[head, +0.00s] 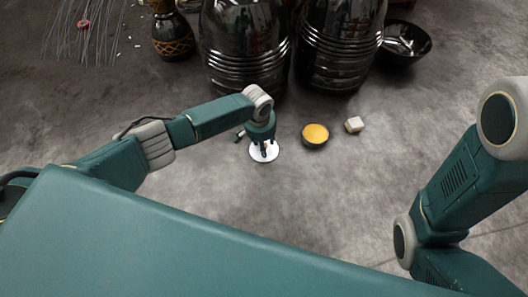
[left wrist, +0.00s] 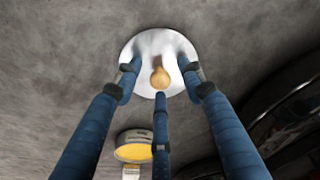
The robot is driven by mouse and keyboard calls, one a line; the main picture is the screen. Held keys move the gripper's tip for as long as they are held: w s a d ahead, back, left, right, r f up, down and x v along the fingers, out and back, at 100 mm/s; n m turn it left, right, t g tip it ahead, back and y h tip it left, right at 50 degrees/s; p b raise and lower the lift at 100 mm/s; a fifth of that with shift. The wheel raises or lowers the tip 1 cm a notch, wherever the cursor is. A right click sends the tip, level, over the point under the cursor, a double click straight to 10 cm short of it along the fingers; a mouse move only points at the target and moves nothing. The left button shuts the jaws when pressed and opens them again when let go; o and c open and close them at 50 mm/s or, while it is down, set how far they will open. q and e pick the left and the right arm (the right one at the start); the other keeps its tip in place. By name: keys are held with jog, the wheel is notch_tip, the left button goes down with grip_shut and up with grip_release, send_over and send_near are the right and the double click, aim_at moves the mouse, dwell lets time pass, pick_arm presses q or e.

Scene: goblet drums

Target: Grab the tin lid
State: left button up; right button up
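The tin lid (head: 255,156) is a shiny pale disc lying on the grey floor. In the left wrist view the lid (left wrist: 153,46) has a small wooden knob (left wrist: 160,78) at its middle. My left gripper (head: 265,150) is right above the lid, pointing down. In the left wrist view its three blue fingers (left wrist: 160,73) are spread around the knob, with visible gaps at the two side fingers. Whether the near finger touches the knob I cannot tell. My right arm shows at the right of the head view, but its gripper is out of view.
A small dark bowl with yellow contents (head: 315,134) stands just right of the lid, and a pale block (head: 354,124) lies beyond it. Large glossy black drums (head: 243,50) stand behind, with a black bowl (head: 405,40) and a patterned vase (head: 172,38).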

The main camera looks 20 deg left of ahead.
pick_arm(q)
jog(key=shift+c, duration=0.5)
grip_shut()
